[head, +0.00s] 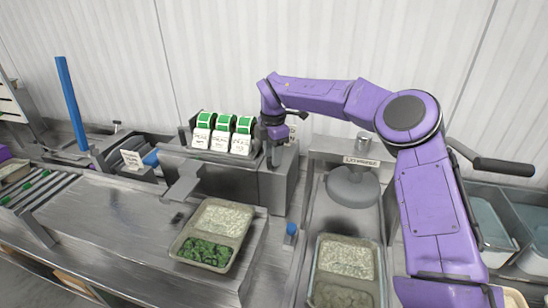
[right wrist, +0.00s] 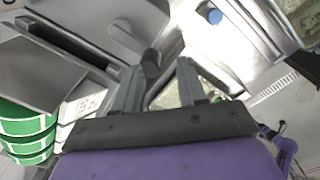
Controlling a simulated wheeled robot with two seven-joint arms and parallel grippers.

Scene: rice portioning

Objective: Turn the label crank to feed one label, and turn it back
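The label dispenser (head: 270,185) is a grey metal box holding three green label rolls (head: 223,121) with white printed labels hanging in front. My right gripper (head: 279,140) is at the right end of the dispenser, beside the rolls, pointing down. In the right wrist view its two fingers (right wrist: 157,72) are apart. A dark round knob (right wrist: 150,62), apparently the crank's handle, shows between the fingertips with gaps beside it. I cannot tell whether a finger touches it. The rolls also show at the left of that view (right wrist: 28,130). My left gripper is out of view.
A tray (head: 178,243) with rice and greens stands on the steel counter in front of the dispenser. A second tray (head: 315,280) with rice is to the right, below a round grey plate (head: 352,188). A blue post (head: 70,100) stands at the left.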

